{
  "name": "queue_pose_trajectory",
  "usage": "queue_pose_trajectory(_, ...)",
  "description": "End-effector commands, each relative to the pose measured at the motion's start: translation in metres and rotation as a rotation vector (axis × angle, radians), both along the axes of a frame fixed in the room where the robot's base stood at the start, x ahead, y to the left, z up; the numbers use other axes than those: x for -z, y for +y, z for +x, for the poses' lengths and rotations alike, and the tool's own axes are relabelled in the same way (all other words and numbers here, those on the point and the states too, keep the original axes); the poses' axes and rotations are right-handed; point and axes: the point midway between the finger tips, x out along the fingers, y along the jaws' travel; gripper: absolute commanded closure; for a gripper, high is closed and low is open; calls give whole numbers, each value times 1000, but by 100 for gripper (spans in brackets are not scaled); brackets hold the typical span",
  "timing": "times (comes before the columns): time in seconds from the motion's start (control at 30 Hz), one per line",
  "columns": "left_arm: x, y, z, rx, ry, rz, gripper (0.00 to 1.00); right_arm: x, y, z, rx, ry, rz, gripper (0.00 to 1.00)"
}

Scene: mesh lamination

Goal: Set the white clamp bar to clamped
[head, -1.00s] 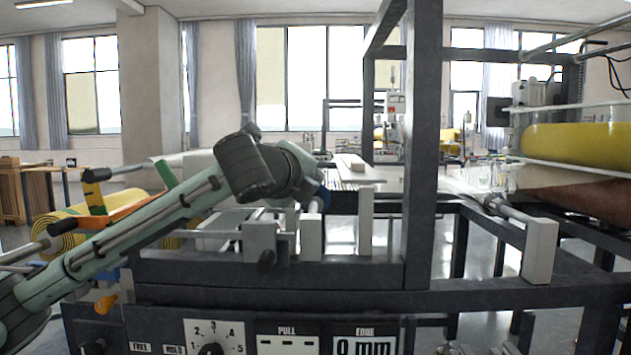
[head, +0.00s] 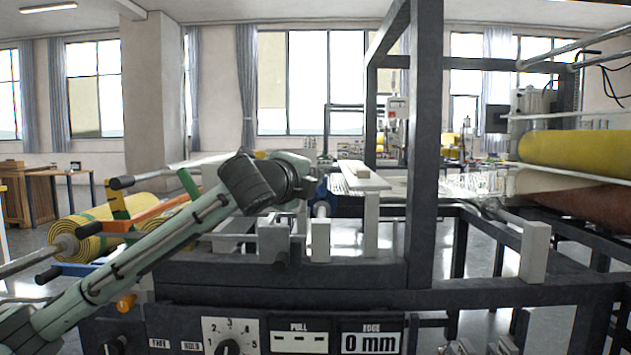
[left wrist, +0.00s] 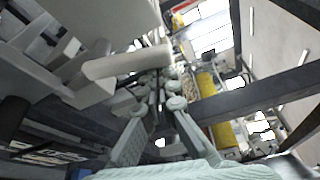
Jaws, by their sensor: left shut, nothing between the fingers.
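The white clamp bar (head: 363,177) runs away from me over the flat bed, left of the dark upright. In the head view its near end appears to meet the top of a white post (head: 370,224); any small gap cannot be made out. My left gripper comes in from the left, below and left of the bar; its fingers are mostly hidden behind my wrist in the head view. In the left wrist view the left gripper (left wrist: 160,88) is shut and empty, close to white parts (left wrist: 125,64) of the machine. Contact cannot be told. My right gripper is not in view.
A dark frame upright (head: 424,150) stands right of the bar. White blocks (head: 320,240) sit along the front rail. A front panel (head: 290,340) has a dial and an edge display. Yellow rolls lie at left (head: 95,238) and right (head: 570,150).

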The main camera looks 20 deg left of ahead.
Motion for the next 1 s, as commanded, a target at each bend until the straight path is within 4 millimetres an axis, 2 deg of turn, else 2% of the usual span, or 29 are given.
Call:
queue_pose_trajectory(0.13,-3,10,0,-2,-39,-135,100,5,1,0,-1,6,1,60)
queue_pose_trajectory(0.27,-5,19,-2,-3,-73,-254,100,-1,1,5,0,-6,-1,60)
queue_pose_trajectory(0.37,-6,26,-4,-4,-100,-346,100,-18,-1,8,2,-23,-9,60)
queue_pose_trajectory(0.7,-5,47,-10,-4,-183,-640,100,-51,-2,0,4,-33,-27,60)
queue_pose_trajectory(1.0,-3,60,-14,-4,-234,-817,100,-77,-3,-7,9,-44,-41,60)
